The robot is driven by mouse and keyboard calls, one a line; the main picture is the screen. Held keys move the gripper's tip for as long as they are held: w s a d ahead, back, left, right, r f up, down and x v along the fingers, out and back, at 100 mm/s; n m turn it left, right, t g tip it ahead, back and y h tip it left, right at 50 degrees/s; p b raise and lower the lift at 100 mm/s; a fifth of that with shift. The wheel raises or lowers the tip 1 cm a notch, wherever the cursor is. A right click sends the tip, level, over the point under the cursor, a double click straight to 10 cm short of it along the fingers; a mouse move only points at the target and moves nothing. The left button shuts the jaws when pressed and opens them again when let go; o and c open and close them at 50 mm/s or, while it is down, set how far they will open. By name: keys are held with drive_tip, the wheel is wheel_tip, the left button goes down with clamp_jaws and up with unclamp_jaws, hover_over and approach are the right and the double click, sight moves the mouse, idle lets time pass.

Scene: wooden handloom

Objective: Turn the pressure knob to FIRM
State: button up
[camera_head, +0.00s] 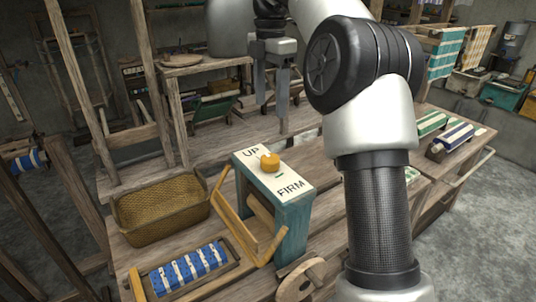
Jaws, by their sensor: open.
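The pressure knob (269,162) is a small yellow-orange knob on a white label plate (256,155) atop a blue-green wooden block (292,222). The plate reads UP at its far left end and FIRM at its near right end. A small green mark lies on the plate just beside the knob, on the FIRM side. I cannot tell which way the knob points. My gripper (272,108) hangs above and behind the knob in the picture, fingers down, open and empty, apart from it.
A woven basket (160,207) stands left of the block, with a tray of blue-and-white rolls (190,270) in front. A yellow wooden frame (232,222) leans by the block. A round wooden wheel (300,280) sits in front. My arm hides part of the bench at right.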

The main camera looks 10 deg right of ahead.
sight(270, 157)
wheel_tip(270, 157, down, 16)
drive_tip(key=b, duration=0.3)
drive_tip(key=shift+f+b, duration=0.15)
drive_tip(key=shift+b, duration=0.25)
drive_tip(key=c, duration=1.1)
drive_tip(key=shift+o, duration=0.2)
